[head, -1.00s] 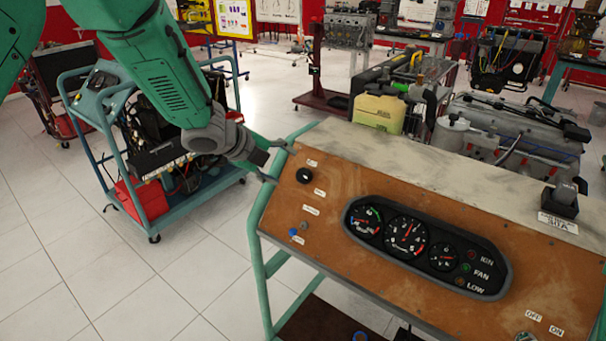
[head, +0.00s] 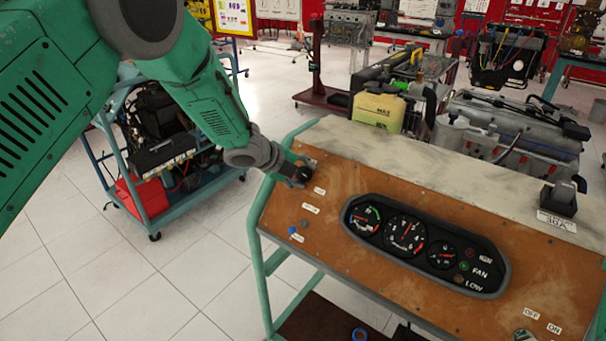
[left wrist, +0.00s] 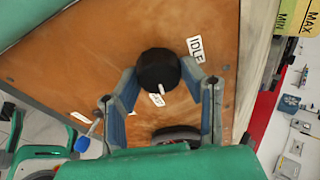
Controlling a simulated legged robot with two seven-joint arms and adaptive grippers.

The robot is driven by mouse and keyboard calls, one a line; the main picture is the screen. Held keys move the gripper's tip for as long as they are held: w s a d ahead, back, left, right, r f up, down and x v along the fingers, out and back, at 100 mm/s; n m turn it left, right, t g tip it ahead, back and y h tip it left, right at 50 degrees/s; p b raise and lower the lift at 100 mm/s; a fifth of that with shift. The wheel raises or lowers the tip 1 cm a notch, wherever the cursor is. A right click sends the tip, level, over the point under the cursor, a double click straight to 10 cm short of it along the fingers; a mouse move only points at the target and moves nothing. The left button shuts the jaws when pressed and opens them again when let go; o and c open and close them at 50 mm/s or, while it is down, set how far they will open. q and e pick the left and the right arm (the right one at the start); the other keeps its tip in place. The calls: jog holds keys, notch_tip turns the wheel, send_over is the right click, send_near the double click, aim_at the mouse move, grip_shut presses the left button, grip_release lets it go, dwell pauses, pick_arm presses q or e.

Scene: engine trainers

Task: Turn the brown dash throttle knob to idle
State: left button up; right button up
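The dash throttle knob (left wrist: 158,70) looks nearly black and round in the left wrist view, with a white pointer mark on its lower edge. An IDLE label (left wrist: 195,49) lies to its upper right; the pointer faces away from it, toward another small label. My left gripper (left wrist: 158,70) has its two fingers apart, one on each side of the knob, with tips close to it; I cannot tell whether they touch. In the head view my left gripper (head: 297,174) is at the panel's upper left corner and largely hides the knob. My right gripper is not in view.
The brown panel (head: 345,285) carries a gauge cluster (head: 425,245) right of the knob and a blue switch (head: 292,230) below it. A black box (head: 558,200) sits on the right of the top ledge. A teal cart (head: 200,205) stands behind left.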

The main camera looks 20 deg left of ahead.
pick_arm(q)
jog(key=shift+n, duration=0.3)
jog(key=shift+c, duration=0.5)
jog(key=n, duration=0.3)
jog(key=shift+n+t+p, duration=0.3)
jog(key=shift+t+p, duration=0.1)
jog(key=n+t, duration=0.1)
jog(key=n, duration=0.4)
jog(key=shift+w+n, duration=0.1)
jog(key=shift+n, duration=0.2)
jog(key=n, duration=0.5)
jog(key=shift+a+r+n+t, duration=0.1)
jog(key=shift+n+t, duration=0.3)
jog(key=n+y+b, duration=0.1)
jog(key=n, duration=0.4)
jog(key=shift+w+t, duration=0.1)
jog(key=shift+t, duration=0.2)
jog(key=o, duration=1.1)
jog(key=shift+a, duration=0.1)
jog(key=shift+o, duration=0.2)
